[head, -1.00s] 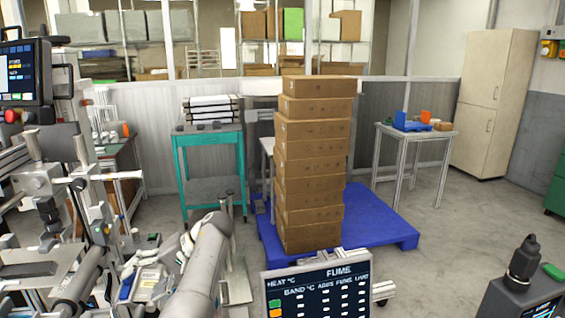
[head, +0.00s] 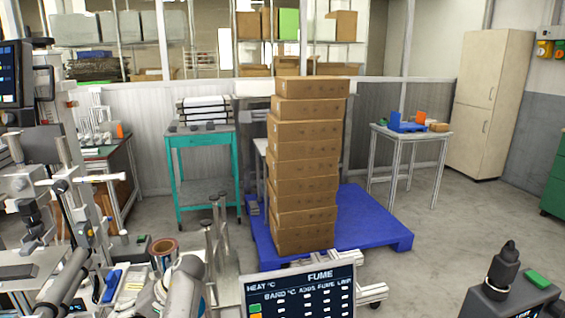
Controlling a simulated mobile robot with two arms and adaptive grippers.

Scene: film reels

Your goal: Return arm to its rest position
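A pale grey arm link (head: 182,288), which looks like part of my own arm, rises from the bottom edge at the lower left of the head view. No gripper fingers can be made out on it. My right arm and its gripper do not show. A copper-coloured reel (head: 163,246) sits just beyond the arm, on the machine at the left. Whether anything is held cannot be seen.
A machine (head: 45,215) with rods and rollers fills the left side. A screen panel (head: 300,290) stands at bottom centre. Stacked cartons (head: 303,160) rest on a blue pallet (head: 375,228). A teal table (head: 203,140) and a grey table (head: 412,137) stand behind.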

